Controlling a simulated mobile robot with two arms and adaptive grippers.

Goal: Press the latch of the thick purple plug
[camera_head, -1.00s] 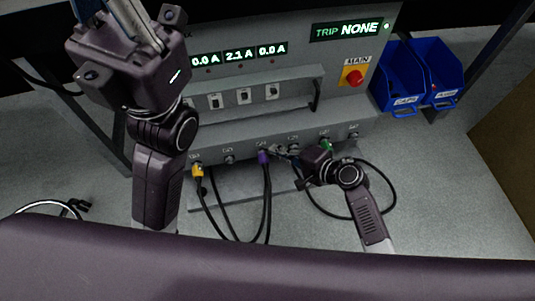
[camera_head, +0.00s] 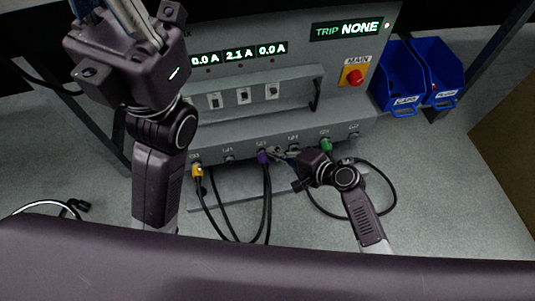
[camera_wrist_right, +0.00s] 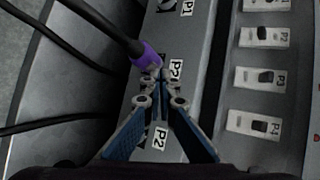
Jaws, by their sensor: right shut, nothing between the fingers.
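The thick purple plug (camera_head: 263,157) sits in a socket on the front ledge of the grey power panel, with a dark cable hanging from it. In the right wrist view the gripper tips (camera_wrist_right: 161,76) seem to meet the plug's edge; contact and the latch cannot be made out. My left gripper (camera_head: 128,12) is raised at upper left, its fingertips out of frame.
A yellow plug (camera_head: 197,171) sits to the left and a green plug (camera_head: 326,145) to the right on the same ledge. Loose black cables hang below. A red main switch (camera_head: 354,76) and blue bins (camera_head: 401,82) are farther right. Several rocker switches (camera_wrist_right: 262,76) line the panel.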

